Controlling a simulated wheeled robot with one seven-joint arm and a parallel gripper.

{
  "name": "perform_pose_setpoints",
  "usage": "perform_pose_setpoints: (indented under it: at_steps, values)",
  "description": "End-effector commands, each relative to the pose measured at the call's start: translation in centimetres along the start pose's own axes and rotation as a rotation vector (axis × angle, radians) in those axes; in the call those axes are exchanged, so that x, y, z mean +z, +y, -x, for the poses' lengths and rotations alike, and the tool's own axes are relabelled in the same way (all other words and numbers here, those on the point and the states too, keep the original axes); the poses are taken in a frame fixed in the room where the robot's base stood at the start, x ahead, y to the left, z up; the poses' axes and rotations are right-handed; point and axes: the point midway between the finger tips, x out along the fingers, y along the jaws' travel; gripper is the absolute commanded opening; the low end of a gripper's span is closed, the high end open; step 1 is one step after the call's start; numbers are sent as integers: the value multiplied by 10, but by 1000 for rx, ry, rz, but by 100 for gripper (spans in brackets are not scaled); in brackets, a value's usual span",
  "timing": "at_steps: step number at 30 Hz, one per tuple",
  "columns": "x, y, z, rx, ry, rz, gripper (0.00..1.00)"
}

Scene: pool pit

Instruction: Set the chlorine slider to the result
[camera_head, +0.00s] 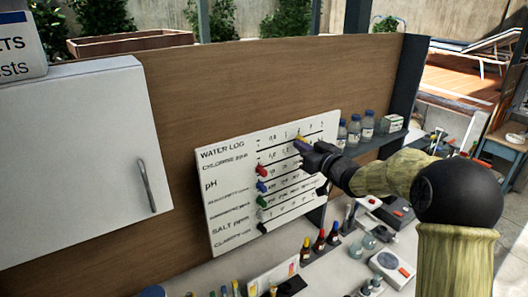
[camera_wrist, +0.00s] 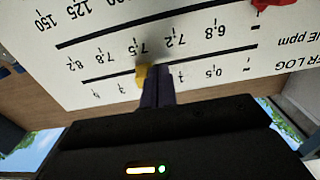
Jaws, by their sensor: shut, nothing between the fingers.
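The white WATER LOG board (camera_head: 225,205) leans against the wooden partition, with printed rows and a slider on each slot line. The yellow chlorine slider (camera_head: 300,138) is on the top line, well right of the left end. My gripper (camera_head: 303,147) is shut with empty fingers, its tips at that slider. In the upside-down wrist view the yellow slider (camera_wrist: 142,74) is beside my purplish fingertips (camera_wrist: 156,72), on the higher-value side. It seems to touch them. The marks 0.5 and 1 show to the right; my fingers and the slider hide the mark nearest them.
Red (camera_head: 262,170), blue (camera_head: 261,187) and green (camera_head: 261,201) sliders sit near the left ends of lower lines. A white cabinet (camera_head: 80,160) stands left. Bottles (camera_head: 354,130) line a shelf at right. The counter below holds coloured bottles (camera_head: 319,241) and instruments (camera_head: 390,267).

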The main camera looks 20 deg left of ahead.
Motion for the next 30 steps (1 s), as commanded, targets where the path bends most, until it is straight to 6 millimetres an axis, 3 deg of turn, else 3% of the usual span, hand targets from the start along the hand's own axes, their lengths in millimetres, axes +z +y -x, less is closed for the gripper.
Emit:
perform_pose_setpoints:
  at_steps: [30]
  values:
    - [-2, 49, 0, 0, 0, 1, 0]
